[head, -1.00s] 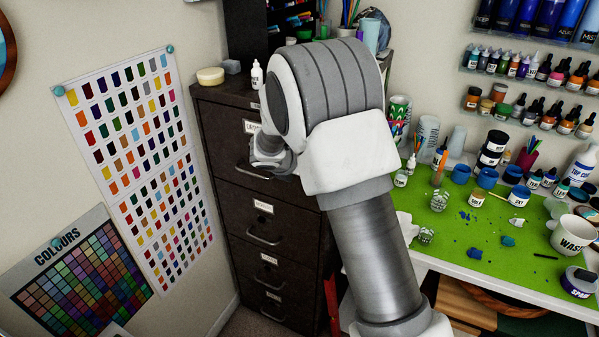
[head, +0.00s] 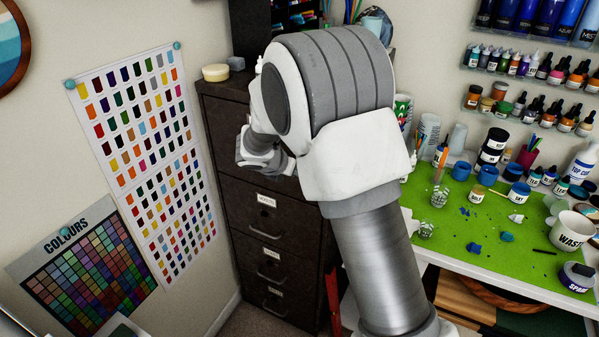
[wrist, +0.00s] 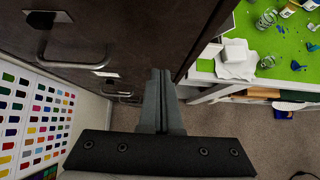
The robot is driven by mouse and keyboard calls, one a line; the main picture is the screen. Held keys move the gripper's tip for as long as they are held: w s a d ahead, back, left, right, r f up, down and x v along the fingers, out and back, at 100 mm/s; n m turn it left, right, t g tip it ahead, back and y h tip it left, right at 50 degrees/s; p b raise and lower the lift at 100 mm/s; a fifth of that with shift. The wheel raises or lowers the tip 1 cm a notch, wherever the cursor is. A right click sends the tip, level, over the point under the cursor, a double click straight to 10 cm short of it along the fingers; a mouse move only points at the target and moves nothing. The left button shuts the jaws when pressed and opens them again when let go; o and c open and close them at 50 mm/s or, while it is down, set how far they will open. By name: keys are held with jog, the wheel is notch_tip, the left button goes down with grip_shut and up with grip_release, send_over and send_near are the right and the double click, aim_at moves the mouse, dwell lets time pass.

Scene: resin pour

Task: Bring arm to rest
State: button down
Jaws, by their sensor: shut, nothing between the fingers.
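My gripper (wrist: 160,80) shows in the wrist view with its two fingers together, nothing between them. It hangs in front of the dark filing cabinet (wrist: 130,30), whose drawer handles show at the upper left of that view. In the head view my arm is folded in front of the cabinet (head: 270,235), and the fingers are hidden behind it; only part of my wrist shows at the left of the arm.
The green-topped work table (head: 465,225) with pots, bottles and a WASTE tub (head: 572,230) stands to the right. Colour charts (head: 145,150) hang on the left wall. A pale round tub (head: 215,72) sits on the cabinet. Bare floor (wrist: 240,140) shows below the gripper.

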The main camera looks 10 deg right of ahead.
jog(key=v, duration=0.7)
jog(key=s+d+r+m+g+y, duration=0.1)
jog(key=s+d+r+m, duration=0.35)
jog(key=s+m, duration=0.25)
jog(key=s+d+r+m+g, duration=0.1)
jog(key=s+d+r+m, duration=0.35)
jog(key=s+m, duration=0.3)
jog(key=s+m+y, duration=0.4)
jog(key=s+m, duration=1)
jog(key=s, duration=0.3)
jog(key=shift+s+d+r+m, duration=0.3)
jog(key=shift+r+m, duration=0.05)
jog(key=shift+r, duration=0.1)
